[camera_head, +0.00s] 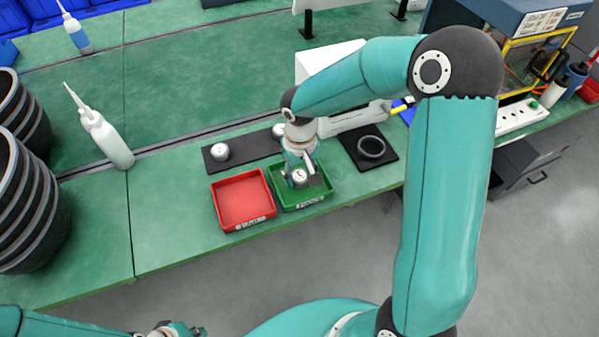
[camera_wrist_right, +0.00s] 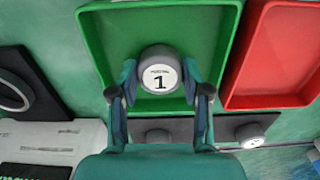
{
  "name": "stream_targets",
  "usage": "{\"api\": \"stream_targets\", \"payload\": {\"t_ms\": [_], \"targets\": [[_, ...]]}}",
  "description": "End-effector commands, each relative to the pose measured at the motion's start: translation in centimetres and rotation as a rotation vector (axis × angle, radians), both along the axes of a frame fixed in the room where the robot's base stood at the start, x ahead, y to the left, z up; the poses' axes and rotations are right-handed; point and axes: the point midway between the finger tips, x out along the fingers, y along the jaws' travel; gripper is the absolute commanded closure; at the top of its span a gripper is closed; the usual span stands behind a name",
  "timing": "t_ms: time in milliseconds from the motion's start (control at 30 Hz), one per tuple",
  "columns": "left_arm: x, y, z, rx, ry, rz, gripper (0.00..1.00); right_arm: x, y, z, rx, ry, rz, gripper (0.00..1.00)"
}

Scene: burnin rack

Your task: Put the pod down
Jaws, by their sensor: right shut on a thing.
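The pod is a grey cylinder with a white top marked 1 (camera_wrist_right: 160,77). In the head view the pod (camera_head: 300,177) is over the green tray (camera_head: 322,191). My right gripper (camera_head: 301,170) is shut on it, pointing down into the tray. In the right wrist view the fingers (camera_wrist_right: 160,88) stand on both sides of the pod, over the green tray (camera_wrist_right: 215,95). I cannot tell whether the pod touches the tray floor. My left gripper (camera_head: 177,329) is partly cut off at the bottom edge of the head view.
A red tray (camera_head: 243,200) stands directly left of the green one. Behind them a dark strip (camera_head: 245,150) holds more pods (camera_head: 219,152). A dark mat with a ring (camera_head: 371,147) lies to the right. A white bottle (camera_head: 108,138) stands left, beside dark ribbed bins (camera_head: 28,205).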

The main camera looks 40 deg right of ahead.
Motion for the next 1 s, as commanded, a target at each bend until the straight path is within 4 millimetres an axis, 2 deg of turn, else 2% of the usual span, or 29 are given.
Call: {"api": "stream_targets", "payload": {"t_ms": [67, 100, 233, 667, 767, 1000], "targets": [[0.0, 0.0, -0.4, 0.000, 0.000, 0.000, 1.00, 0.0, 0.0, -0.3, 0.000, 0.000, 0.000, 0.86], [0.0, 0.0, -0.2, 0.000, 0.000, 0.000, 1.00, 0.0, 0.0, -0.2, 0.000, 0.000, 0.000, 0.47], [0.0, 0.0, -0.2, 0.000, 0.000, 0.000, 1.00, 0.0, 0.0, -0.2, 0.000, 0.000, 0.000, 0.27], [0.0, 0.0, 0.0, 0.000, 0.000, 0.000, 1.00, 0.1, 0.0, 0.4, 0.000, -0.002, 0.001, 0.27], [0.0, 0.0, 0.0, 0.000, 0.000, 0.000, 1.00, 0.1, 0.0, 1.6, -0.002, -0.004, 0.001, 0.27], [0.0, 0.0, -0.1, 0.000, 0.000, 0.000, 1.00, 0.2, 0.1, 6.4, -0.001, -0.007, 0.002, 0.27]]}}
